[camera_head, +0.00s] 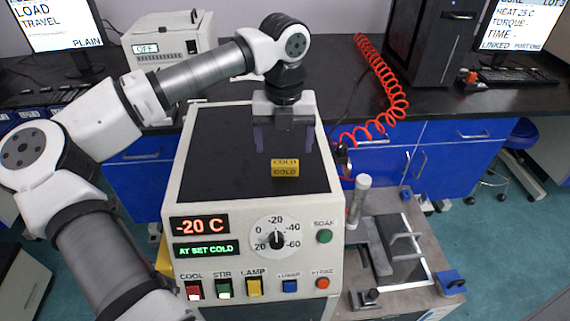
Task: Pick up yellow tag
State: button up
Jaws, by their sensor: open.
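The yellow tag (285,168) stands on the dark top of the white cold-bath machine (182,200). It is a small block with the dark word "COLD" on its faces. My gripper (285,145) is open and empty, pointing down over the machine's top. Its fingers look just above or behind the tag, one to each side. I cannot tell the exact height gap from this view.
The machine's front has a "-20 C" display, a dial (276,238) and several coloured switches. A metal fixture with an upright post (359,200) stands to the right. A red coiled hose (385,75) and a grey box (158,42) are behind.

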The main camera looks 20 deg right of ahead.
aim_at(285, 162)
jog(key=shift+s+f+p, duration=0.1)
jog(key=shift+f+p, duration=1)
jog(key=shift+f, duration=1.95)
jog(key=shift+c, duration=0.4)
jog(key=c, duration=1)
